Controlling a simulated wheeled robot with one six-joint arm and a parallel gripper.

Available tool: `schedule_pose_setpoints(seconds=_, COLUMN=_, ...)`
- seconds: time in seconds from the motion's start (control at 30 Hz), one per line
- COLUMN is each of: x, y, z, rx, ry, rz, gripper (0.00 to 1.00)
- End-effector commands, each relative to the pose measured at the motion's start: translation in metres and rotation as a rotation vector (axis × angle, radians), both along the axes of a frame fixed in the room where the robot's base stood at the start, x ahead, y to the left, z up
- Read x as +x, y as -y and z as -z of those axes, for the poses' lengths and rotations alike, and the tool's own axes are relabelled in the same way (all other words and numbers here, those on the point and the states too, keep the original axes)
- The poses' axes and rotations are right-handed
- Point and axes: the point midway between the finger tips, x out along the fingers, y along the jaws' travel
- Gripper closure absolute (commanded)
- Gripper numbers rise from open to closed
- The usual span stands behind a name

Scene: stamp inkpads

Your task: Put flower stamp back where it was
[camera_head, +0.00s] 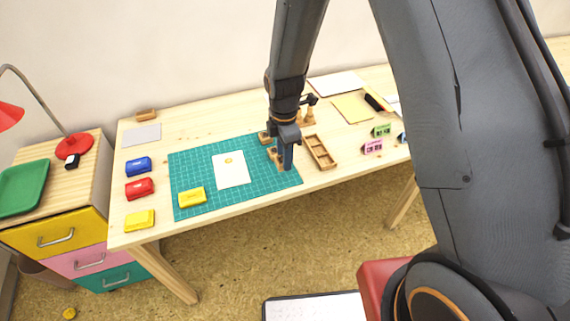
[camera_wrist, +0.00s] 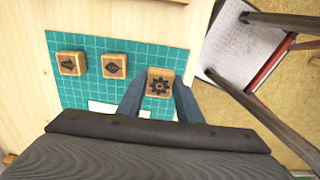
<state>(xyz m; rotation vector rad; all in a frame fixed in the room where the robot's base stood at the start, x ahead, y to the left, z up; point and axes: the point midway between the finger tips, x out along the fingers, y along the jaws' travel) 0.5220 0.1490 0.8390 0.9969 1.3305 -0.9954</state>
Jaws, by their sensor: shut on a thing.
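My gripper (camera_wrist: 159,97) is shut on the flower stamp (camera_wrist: 159,82), a small wooden block with a dark flower on its top. In the head view my gripper (camera_head: 284,163) is over the right end of the green cutting mat (camera_head: 262,182). I cannot tell whether the stamp touches the mat. Two more wooden stamps stand in a row to its left in the wrist view: a leaf stamp (camera_wrist: 114,66) and one with another dark mark (camera_wrist: 71,63). A white card (camera_head: 230,175) on the mat bears a small yellow print. A wooden compartment tray (camera_head: 320,152) lies right of the mat.
A yellow inkpad (camera_head: 192,196) sits on the mat's front left. The table's front edge is close to my gripper.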

Motion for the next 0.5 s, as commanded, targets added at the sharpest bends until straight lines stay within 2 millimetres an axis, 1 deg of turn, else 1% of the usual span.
schedule_pose_setpoints(seconds=0.3, x=0.0, y=0.002, z=0.036, rx=-0.001, ry=-0.002, rz=0.005, gripper=0.84)
schedule_pose_setpoints(seconds=0.4, x=0.0, y=0.002, z=0.041, rx=0.0, ry=-0.001, rz=0.005, gripper=0.84)
schedule_pose_setpoints(seconds=0.5, x=0.001, y=0.003, z=0.041, rx=0.0, ry=0.0, rz=0.005, gripper=0.84)
